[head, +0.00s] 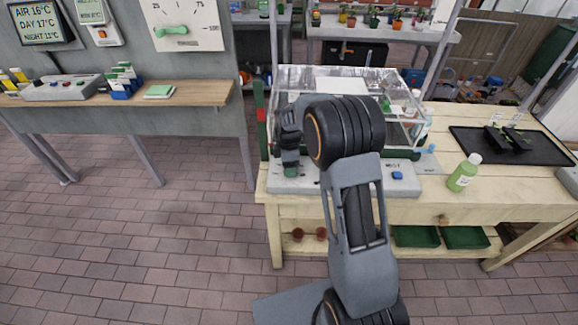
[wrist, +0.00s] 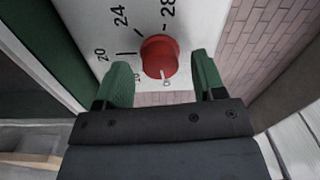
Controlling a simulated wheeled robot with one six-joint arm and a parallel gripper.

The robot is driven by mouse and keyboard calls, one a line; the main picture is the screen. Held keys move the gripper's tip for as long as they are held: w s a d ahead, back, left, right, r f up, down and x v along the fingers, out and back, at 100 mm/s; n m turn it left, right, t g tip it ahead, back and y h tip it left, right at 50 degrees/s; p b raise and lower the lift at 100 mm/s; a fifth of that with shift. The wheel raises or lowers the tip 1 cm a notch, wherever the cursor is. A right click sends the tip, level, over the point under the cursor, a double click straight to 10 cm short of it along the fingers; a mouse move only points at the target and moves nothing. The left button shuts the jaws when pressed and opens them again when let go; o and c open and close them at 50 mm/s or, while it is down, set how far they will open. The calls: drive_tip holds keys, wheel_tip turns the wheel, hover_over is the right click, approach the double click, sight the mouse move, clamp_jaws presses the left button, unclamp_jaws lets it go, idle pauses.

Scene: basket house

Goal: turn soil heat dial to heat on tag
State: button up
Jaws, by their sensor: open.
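A round red dial (wrist: 160,57) sits on a white panel in the wrist view, with the numbers 20, 24 and 28 around it. A pale mark on the dial points to the bottom of the picture, near small lettering I cannot read. My gripper (wrist: 161,64) is open, with one green finger on each side of the dial and gaps left and right. I cannot tell how deep the fingers reach. In the head view my gripper (head: 290,168) points down at the left end of the grey propagator base (head: 400,188); the red dial is hidden there.
A clear propagator cover (head: 300,78) stands behind my arm. A blue knob (head: 397,175) is on the base's right part. A green bottle (head: 464,173) and black tray (head: 545,147) stand to the right. The floor left of the bench is clear.

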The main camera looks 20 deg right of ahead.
drive_tip(key=shift+f, duration=0.45)
drive_tip(key=shift+c, duration=0.4)
drive_tip(key=c, duration=0.8)
drive_tip(key=shift+c, duration=0.2)
